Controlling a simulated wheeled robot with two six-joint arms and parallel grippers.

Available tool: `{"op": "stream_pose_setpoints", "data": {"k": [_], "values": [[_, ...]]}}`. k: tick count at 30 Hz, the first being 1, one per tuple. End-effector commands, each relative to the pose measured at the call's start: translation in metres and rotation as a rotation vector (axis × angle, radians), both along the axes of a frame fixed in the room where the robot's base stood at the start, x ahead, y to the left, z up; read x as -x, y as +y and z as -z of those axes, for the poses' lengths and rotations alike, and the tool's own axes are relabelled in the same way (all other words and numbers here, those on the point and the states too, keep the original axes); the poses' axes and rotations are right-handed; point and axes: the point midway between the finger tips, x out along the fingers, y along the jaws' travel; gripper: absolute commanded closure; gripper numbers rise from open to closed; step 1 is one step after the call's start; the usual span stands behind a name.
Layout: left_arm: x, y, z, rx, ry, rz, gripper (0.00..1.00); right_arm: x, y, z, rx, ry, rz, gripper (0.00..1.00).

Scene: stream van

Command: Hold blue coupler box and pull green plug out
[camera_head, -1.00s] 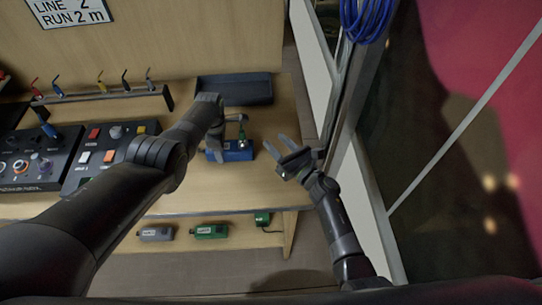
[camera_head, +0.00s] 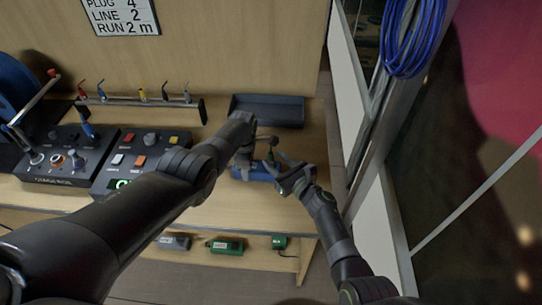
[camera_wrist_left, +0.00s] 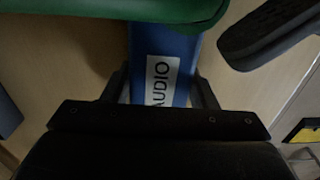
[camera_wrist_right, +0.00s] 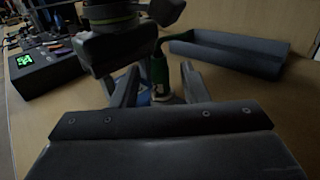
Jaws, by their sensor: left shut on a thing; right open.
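The blue coupler box (camera_head: 238,173) lies on the bench top; its white AUDIO label shows in the left wrist view (camera_wrist_left: 158,82). My left gripper (camera_wrist_left: 158,92) is shut on the box, one finger on each side. The green plug (camera_head: 271,153) stands upright at the box's right part, and in the left wrist view it is a large green shape (camera_wrist_left: 150,10) at the top. My right gripper (camera_head: 288,172) is open beside the plug. In the right wrist view the plug (camera_wrist_right: 159,68) is just beyond and between the open fingers; contact cannot be told.
A dark empty tray (camera_head: 267,111) lies behind the box. Control boxes (camera_head: 136,152) and a rack of coloured leads (camera_head: 145,100) are to the left. Green connectors (camera_head: 226,246) sit on a lower shelf. A door frame with a blue cable coil (camera_head: 413,40) stands at right.

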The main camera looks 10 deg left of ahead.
Motion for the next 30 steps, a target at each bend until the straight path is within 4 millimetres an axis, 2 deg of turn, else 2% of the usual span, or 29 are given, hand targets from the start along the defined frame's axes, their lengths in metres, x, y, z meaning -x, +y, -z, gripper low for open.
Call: {"op": "stream_pose_setpoints", "data": {"k": [9, 23, 30], "values": [[0.000, 0.000, 0.000, 0.000, -0.001, 0.000, 0.78, -0.017, 0.017, 0.000, -0.003, 0.001, -0.002, 0.59], [0.000, 0.000, 0.000, 0.000, -0.001, 0.000, 0.78, -0.021, 0.021, 0.000, -0.001, 0.001, -0.001, 0.59], [-0.001, 0.000, 0.000, 0.000, -0.001, 0.000, 0.78, -0.021, 0.021, 0.000, -0.001, 0.001, -0.001, 0.89]]}}
